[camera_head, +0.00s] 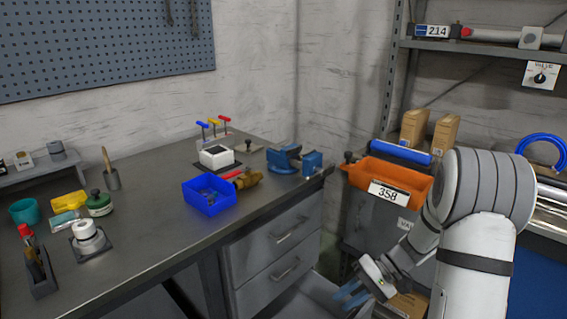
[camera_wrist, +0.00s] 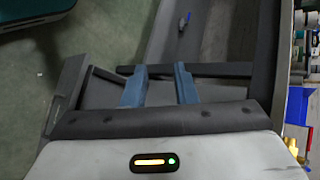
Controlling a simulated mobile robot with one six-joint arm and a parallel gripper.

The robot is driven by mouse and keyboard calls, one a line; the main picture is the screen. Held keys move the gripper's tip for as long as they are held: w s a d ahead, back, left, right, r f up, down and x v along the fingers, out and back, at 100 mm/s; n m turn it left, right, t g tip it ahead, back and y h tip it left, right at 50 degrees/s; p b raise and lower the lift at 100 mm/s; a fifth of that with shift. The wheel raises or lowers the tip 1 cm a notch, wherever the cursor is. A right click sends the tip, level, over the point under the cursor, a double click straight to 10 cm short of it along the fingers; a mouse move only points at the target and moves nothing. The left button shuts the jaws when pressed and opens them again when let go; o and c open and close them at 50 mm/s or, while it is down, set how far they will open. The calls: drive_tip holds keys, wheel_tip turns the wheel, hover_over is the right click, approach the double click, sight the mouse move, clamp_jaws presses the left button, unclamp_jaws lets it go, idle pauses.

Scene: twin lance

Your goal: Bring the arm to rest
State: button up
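My gripper (camera_head: 352,296) has blue fingers and hangs at the lower right of the head view, in front of the bench's drawers. In the wrist view its two fingers (camera_wrist: 161,78) stand apart with a clear gap. Nothing is seen held between them. A dark bar lies across the view close to the fingertips; I cannot tell whether they touch it. My white and grey arm is bent down from the right.
A pulled-out drawer (camera_head: 325,300) lies low beside my gripper; a small blue item (camera_wrist: 184,22) shows in the wrist view. The workbench (camera_head: 150,235) holds a blue bin (camera_head: 209,196) and a vise (camera_head: 290,160). An orange bin (camera_head: 362,177) stands near my arm.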

drive_tip(key=s+r+t+h+p, duration=0.1)
drive_tip(key=s+r+h+p, duration=0.2)
drive_tip(key=r, duration=0.6)
drive_tip(key=s+r+t+h+p, duration=0.2)
drive_tip(key=s+r+p, duration=0.4)
drive_tip(key=r, duration=0.3)
drive_tip(key=s+r+n+t+h+p, duration=0.1)
drive_tip(key=s+r+h+p, duration=0.3)
drive_tip(key=r, duration=0.6)
drive_tip(key=s+t+h, duration=0.1)
drive_tip(key=s, duration=0.1)
drive_tip(key=shift+s+a, duration=0.25)
drive_tip(key=shift+s, duration=0.1)
